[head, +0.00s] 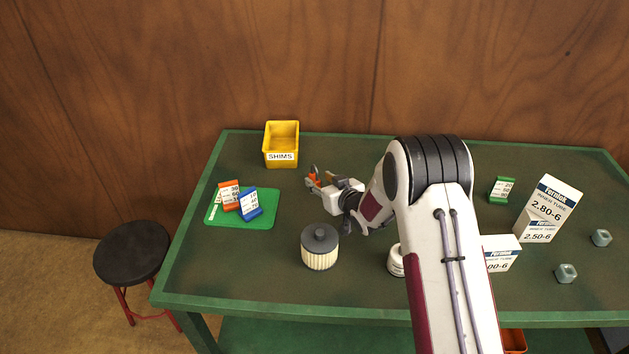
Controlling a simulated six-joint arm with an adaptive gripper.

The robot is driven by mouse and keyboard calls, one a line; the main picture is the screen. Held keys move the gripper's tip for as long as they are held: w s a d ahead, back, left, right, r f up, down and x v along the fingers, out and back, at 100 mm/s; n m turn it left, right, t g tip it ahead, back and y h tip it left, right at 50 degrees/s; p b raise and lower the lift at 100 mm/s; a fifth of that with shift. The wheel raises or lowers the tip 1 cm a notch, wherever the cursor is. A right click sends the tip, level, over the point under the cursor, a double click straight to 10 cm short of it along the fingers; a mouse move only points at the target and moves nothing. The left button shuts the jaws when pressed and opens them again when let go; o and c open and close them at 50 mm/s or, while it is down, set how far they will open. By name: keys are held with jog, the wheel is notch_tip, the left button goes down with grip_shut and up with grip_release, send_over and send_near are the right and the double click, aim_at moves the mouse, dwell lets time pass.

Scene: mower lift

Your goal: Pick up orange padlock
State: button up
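My gripper (320,182) is low over the middle-left of the green table, pointing left. Small orange patches (313,179) with grey and dark parts show at its fingertips. They are too small to tell whether they are the orange padlock or part of the fingers. I cannot tell if the fingers are open or shut. No other clear padlock shape shows. An orange numbered block (229,194) stands on a green mat (262,221) to the left of my gripper, beside a blue numbered block (249,205).
A yellow SHIMS bin (281,158) stands behind and left of my gripper. A cream filter with a dark cap (320,258) stands in front. Tube boxes (549,205), a green numbered block (501,190) and grey nuts (601,238) are at right. A stool (131,252) stands left.

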aim_at(317, 180)
jog(key=shift+f+x, duration=0.15)
jog(key=shift+x, duration=0.65)
jog(key=shift+f+x, duration=0.15)
jog(key=shift+x, duration=1.45)
grip_shut()
